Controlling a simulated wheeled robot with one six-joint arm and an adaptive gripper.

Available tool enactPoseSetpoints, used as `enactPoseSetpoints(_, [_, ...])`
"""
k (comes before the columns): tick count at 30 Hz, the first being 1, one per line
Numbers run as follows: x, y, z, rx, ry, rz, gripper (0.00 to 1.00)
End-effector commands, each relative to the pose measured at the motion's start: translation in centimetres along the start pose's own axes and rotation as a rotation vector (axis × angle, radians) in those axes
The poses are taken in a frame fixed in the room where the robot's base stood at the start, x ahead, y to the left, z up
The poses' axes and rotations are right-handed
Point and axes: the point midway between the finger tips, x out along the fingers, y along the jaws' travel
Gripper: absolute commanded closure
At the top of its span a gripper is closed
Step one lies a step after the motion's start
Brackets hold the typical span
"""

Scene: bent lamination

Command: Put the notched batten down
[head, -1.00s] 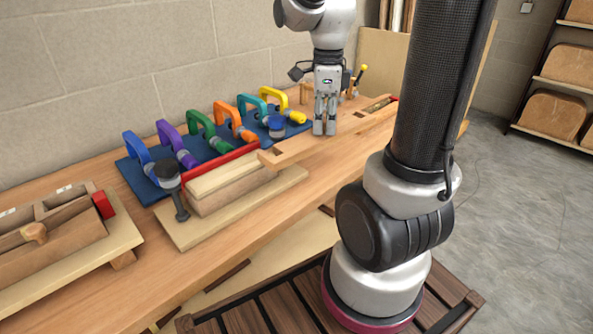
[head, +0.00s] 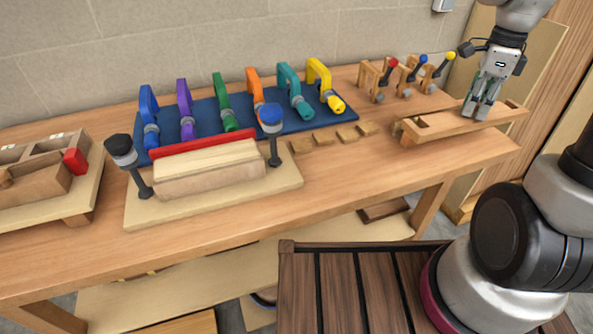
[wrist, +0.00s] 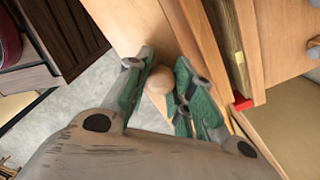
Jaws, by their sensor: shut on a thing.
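The notched batten (head: 455,124) is a long pale wooden bar with a dark notch near its left end. It lies level along the right end of the bench (head: 350,180), its right end reaching to about the bench's edge. My gripper (head: 477,112) points down and is shut on the batten right of its middle. I cannot tell whether the batten's underside touches the bench. In the wrist view my gripper (wrist: 165,95) has its green-padded fingers closed around wood, and the fingers hide part of it.
Toggle clamps with red, blue and yellow tips (head: 405,78) stand behind the batten. A blue mat (head: 210,118) with coloured clamps, small wooden blocks (head: 325,138) and a lamination form on a board (head: 215,205) lie to the left. The front bench strip is clear.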

Motion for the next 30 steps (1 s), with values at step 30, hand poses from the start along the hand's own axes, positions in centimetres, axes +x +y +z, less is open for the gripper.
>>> enactPoseSetpoints(30, [10.0, -0.3, 0.1, -0.029, 0.0, -0.001, 1.0])
